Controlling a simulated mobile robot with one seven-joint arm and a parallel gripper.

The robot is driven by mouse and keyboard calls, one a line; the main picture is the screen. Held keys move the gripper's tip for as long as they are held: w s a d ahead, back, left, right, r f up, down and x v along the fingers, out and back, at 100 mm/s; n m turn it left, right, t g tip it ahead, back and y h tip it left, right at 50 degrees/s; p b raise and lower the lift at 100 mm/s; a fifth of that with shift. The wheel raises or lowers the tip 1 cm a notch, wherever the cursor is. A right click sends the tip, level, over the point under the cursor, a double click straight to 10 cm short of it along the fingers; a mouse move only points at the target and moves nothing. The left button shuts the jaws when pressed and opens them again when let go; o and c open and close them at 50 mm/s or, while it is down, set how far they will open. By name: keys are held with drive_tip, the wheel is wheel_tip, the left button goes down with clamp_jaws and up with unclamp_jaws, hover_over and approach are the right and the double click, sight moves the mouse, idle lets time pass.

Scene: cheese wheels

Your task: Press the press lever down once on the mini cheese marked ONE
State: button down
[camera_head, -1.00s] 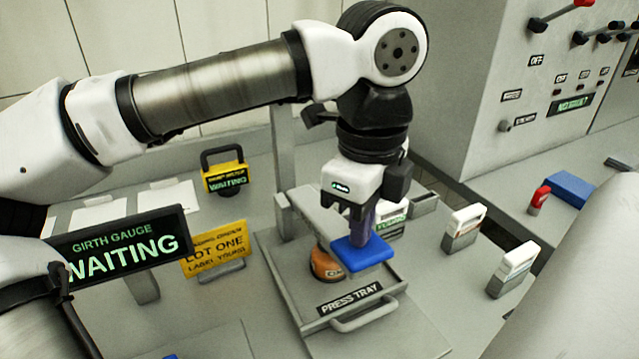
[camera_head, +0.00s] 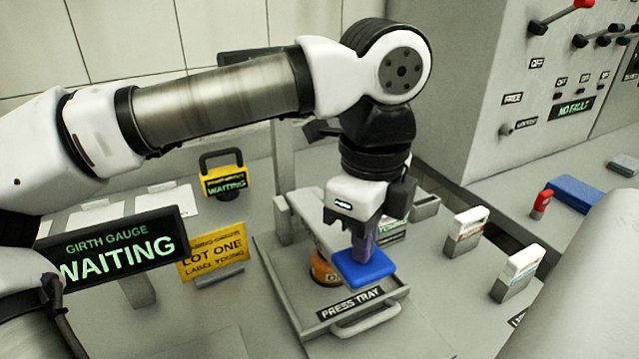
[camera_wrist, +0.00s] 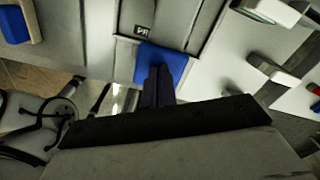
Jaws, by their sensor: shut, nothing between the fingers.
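The press lever (camera_head: 316,226) is a grey arm ending in a blue pad (camera_head: 364,268), above the press tray (camera_head: 398,290). An orange mini cheese (camera_head: 322,270) sits on the tray beneath it, partly hidden by the lever; its marking is not readable. My gripper (camera_head: 362,250) is shut and empty, pointing down with its fingertips at the top of the blue pad. In the wrist view the closed fingers (camera_wrist: 157,72) overlap the blue pad (camera_wrist: 166,58); firm contact is hard to confirm.
A yellow LOT ONE sign (camera_head: 212,253) and a girth gauge sign reading WAITING (camera_head: 118,248) stand at left. A yellow WAITING tag (camera_head: 225,182) stands behind. Small label blocks (camera_head: 466,230) stand right of the tray. A control cabinet (camera_head: 490,120) rises at back right.

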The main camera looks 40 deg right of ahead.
drive_tip(key=shift+s+f+b, duration=0.15)
drive_tip(key=shift+f+b, duration=0.55)
drive_tip(key=shift+f, duration=0.1)
idle(1.4)
drive_tip(key=shift+r+p, duration=0.15)
drive_tip(key=shift+p, duration=0.15)
idle(1.9)
drive_tip(key=w+d+r+p, duration=0.1)
drive_tip(key=w+r+p, duration=0.4)
drive_tip(key=r+p, duration=0.5)
drive_tip(key=shift+r+p, duration=0.35)
drive_tip(key=shift+r, duration=0.8)
drive_tip(key=shift+d, duration=0.1)
idle(0.4)
wheel_tip(320, 180, up, 8)
drive_tip(key=p, duration=0.7)
